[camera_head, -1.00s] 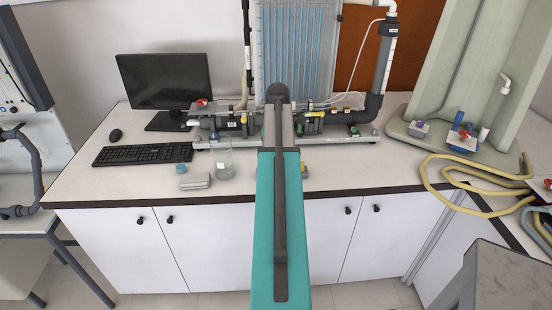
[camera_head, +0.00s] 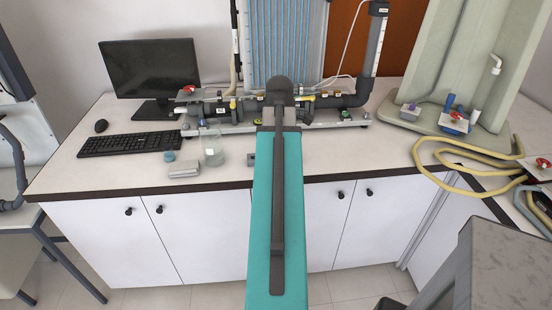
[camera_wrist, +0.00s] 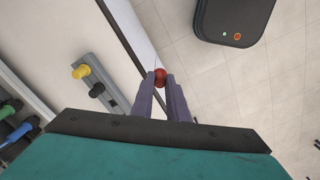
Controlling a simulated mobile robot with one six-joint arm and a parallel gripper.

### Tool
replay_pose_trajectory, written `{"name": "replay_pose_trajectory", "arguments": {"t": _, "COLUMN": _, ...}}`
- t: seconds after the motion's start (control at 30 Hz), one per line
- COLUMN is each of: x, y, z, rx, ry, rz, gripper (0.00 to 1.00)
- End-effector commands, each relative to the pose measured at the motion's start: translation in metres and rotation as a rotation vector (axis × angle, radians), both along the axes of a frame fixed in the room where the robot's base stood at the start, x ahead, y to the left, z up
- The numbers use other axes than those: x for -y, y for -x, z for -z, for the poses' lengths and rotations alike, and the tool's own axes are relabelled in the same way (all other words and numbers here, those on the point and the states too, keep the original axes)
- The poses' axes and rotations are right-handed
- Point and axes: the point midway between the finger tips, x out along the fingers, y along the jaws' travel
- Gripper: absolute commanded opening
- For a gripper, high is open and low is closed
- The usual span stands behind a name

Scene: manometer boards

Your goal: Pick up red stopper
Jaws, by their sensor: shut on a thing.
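The red stopper (camera_wrist: 160,78) shows in the wrist view between the tips of my gripper (camera_wrist: 162,84), which is shut on it. In the head view my turquoise arm hides the gripper and the red stopper. A small grey end, perhaps of the rack (camera_head: 251,159), shows just left of the arm.
The white bench (camera_head: 110,172) bears a glass beaker (camera_head: 212,150), keyboard (camera_head: 130,144), monitor (camera_head: 150,72) and a pipe assembly (camera_head: 225,110) at the back. A yellow hose (camera_head: 440,177) lies at the right. Free floor (camera_head: 345,288) shows before the cabinets.

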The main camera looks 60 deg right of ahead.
Motion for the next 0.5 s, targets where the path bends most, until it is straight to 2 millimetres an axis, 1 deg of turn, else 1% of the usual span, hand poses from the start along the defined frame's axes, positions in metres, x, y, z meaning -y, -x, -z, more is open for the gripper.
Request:
{"name": "replay_pose_trajectory", "arguments": {"t": 0.17, "x": -0.0061, "y": 0.0059, "z": -0.0005, "rx": 0.0, "ry": 0.0, "rz": -0.001, "gripper": 0.0}}
{"name": "replay_pose_trajectory", "arguments": {"t": 0.5, "x": -0.0067, "y": 0.0064, "z": -0.001, "rx": 0.0, "ry": -0.001, "rz": -0.001, "gripper": 0.0}}
